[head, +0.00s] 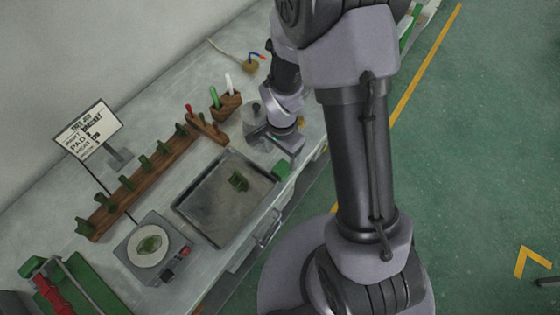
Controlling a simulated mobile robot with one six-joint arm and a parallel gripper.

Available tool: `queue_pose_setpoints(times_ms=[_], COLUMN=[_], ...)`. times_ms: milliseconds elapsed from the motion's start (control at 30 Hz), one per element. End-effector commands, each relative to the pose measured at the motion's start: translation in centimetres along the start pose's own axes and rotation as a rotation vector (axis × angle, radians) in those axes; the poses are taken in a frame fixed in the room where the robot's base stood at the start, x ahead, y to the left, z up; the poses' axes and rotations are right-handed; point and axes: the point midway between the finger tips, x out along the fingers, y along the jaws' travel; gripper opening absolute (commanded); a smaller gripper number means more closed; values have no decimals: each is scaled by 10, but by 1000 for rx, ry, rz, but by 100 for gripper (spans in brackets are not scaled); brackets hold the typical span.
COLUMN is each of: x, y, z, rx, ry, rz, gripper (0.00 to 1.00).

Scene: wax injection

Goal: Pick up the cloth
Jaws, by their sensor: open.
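My gripper (293,146) is low over the bench, just beyond the right end of the metal tray. It is open, but its fingers show small and dark. A small flat green piece (281,170), which may be the cloth, lies at the tray's right corner by the bench's front edge. It is just below my gripper in the picture and partly hidden. I cannot tell whether the fingers touch it. No other thing in view clearly looks like a cloth.
A wooden rack (150,187) with green pieces, a sign (88,131) and a tool block (229,104) stand behind. A round metal pot (255,116) is beside my gripper.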

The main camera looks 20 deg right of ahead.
Motion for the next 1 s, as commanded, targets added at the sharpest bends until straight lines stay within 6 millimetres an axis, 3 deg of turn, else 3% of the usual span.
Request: queue_pose_setpoints(times_ms=[33,233,400,500,700,1000], x=[14,38,73,82,82,82], y=[1,0,0,0,-1,-1], z=[0,-1,-6,-6,-6,-6], rx=[-1,1,0,-1,-1,-1], ry=[-1,0,-1,1,1,1], rz=[2,0,1,-1,-1,-1], gripper=[71,71,71,71,71,14])
